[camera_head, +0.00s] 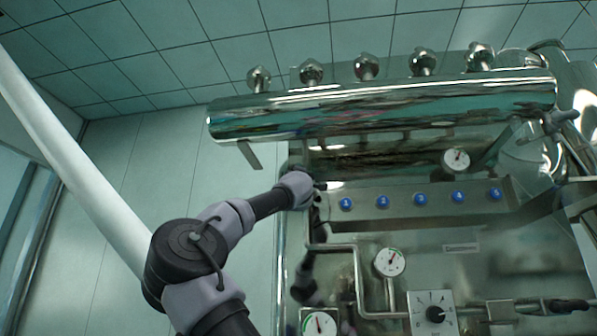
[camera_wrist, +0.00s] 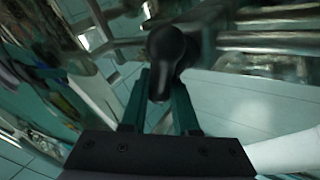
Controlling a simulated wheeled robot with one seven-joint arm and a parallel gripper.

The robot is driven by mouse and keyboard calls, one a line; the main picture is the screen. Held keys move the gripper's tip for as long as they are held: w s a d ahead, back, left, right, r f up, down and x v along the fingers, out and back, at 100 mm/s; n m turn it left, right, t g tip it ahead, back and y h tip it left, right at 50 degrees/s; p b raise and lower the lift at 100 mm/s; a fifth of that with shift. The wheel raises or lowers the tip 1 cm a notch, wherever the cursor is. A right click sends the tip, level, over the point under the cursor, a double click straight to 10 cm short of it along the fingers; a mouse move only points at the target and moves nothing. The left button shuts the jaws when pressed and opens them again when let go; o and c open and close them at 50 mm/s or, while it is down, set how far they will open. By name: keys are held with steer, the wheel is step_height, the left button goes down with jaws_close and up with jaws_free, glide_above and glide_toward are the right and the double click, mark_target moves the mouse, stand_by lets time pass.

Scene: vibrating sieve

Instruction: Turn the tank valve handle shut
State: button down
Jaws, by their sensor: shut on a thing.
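A black valve handle (camera_wrist: 168,45) with a rounded end shows in the wrist view. It sits between the two dark green fingers of my gripper (camera_wrist: 162,82), and the fingers are closed on its lower part. In the head view my arm reaches to the left end of the steel machine. My gripper there is small, dark and mostly hidden behind my wrist. The handle cannot be made out clearly in that view, and its angle to the pipe is unclear.
A long steel cylinder (camera_head: 380,108) with several knobs lies above my wrist. A panel with blue buttons (camera_head: 420,199), a pressure gauge (camera_head: 390,262) and a dial box (camera_head: 433,313) are to the right.

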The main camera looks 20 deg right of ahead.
steer(key=shift+a+f+n+t+y, duration=0.1)
steer(key=shift+n+t+y, duration=0.05)
steer(key=shift+n+y, duration=0.9)
steer(key=shift+d+f+n+t+y, duration=0.1)
steer(key=shift+f+n+t+y, duration=0.1)
steer(key=shift+n+y, duration=0.85)
steer(key=shift+a+f+n+t+y, duration=0.15)
steer(key=shift+n+y, duration=0.65)
steer(key=shift+n, duration=0.5)
steer(key=shift+w+n+y, duration=0.1)
steer(key=shift+n+y, duration=1.2)
steer(key=shift+n, duration=0.3)
steer(key=c, duration=0.9)
jaws_free()
steer(key=shift+f, duration=0.1)
steer(key=shift+c, duration=0.2)
steer(key=v, duration=1)
steer(key=shift+s, duration=0.45)
steer(key=shift+f, duration=0.15)
